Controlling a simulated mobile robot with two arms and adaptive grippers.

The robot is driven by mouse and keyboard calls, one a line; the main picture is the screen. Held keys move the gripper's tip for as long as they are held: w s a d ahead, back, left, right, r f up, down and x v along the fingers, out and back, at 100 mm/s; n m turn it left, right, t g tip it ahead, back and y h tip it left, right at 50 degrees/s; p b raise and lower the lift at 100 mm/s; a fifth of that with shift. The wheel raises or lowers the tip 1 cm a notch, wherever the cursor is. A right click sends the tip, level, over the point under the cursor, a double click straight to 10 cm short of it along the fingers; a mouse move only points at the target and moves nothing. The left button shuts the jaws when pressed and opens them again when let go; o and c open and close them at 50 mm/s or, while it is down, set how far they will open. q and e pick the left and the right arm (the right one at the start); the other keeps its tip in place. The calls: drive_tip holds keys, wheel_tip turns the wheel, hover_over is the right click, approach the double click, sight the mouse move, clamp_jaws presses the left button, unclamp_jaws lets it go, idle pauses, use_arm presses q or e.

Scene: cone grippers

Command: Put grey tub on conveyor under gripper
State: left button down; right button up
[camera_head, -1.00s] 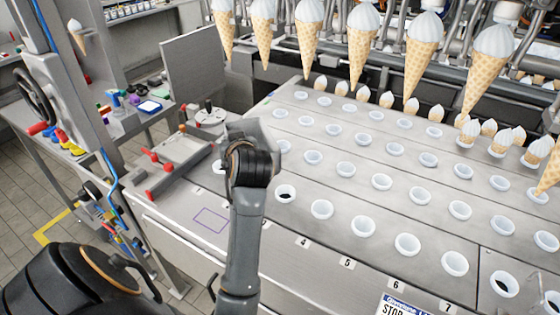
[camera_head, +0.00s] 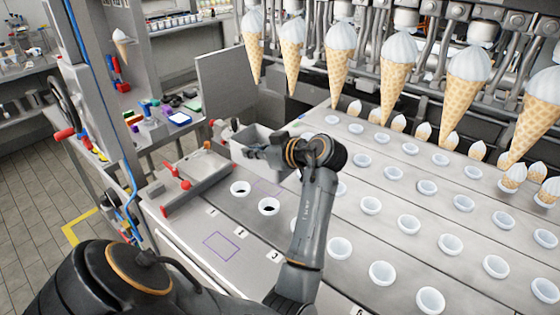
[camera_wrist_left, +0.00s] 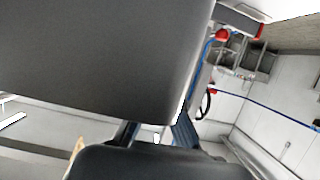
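The grey tub (camera_head: 246,158) is a light grey open box at the far left end of the conveyor (camera_head: 330,212), in the head view. My left gripper (camera_head: 262,151) is at its near right side, with dark fingers against its wall, and appears shut on it. The arm hides part of the tub's right side and of the conveyor. I cannot tell whether the tub's base touches the surface. In the left wrist view a large grey surface, probably the tub (camera_wrist_left: 100,50), fills the upper left, close to a dark gripper part (camera_wrist_left: 150,162). My right gripper is not in view.
A row of ice-cream cones (camera_head: 400,85) hangs over the conveyor's back. Rows of white cups (camera_head: 408,224) fill the conveyor; smaller cones stand behind. A tray with red handles (camera_head: 185,180) lies left of the tub. An upright grey panel (camera_head: 228,92) stands behind it.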

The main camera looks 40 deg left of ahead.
use_arm(q)
drive_tip(key=w+d+f, duration=0.1)
drive_tip(key=f, duration=0.1)
drive_tip(key=w+d+f+p, duration=0.1)
drive_tip(key=w+f, duration=0.1)
drive_tip(key=w+d+f, duration=0.1)
drive_tip(key=d+f, duration=0.1)
drive_tip(key=shift+w+d+f, duration=0.1)
drive_tip(key=shift+w+f, duration=0.1)
drive_tip(key=shift+w, duration=0.1)
wheel_tip(320, 180, down, 3)
drive_tip(key=shift+f+p, duration=0.1)
drive_tip(key=shift+p, duration=0.4)
drive_tip(key=shift+f, duration=0.15)
drive_tip(key=c, duration=1.5)
unclamp_jaws()
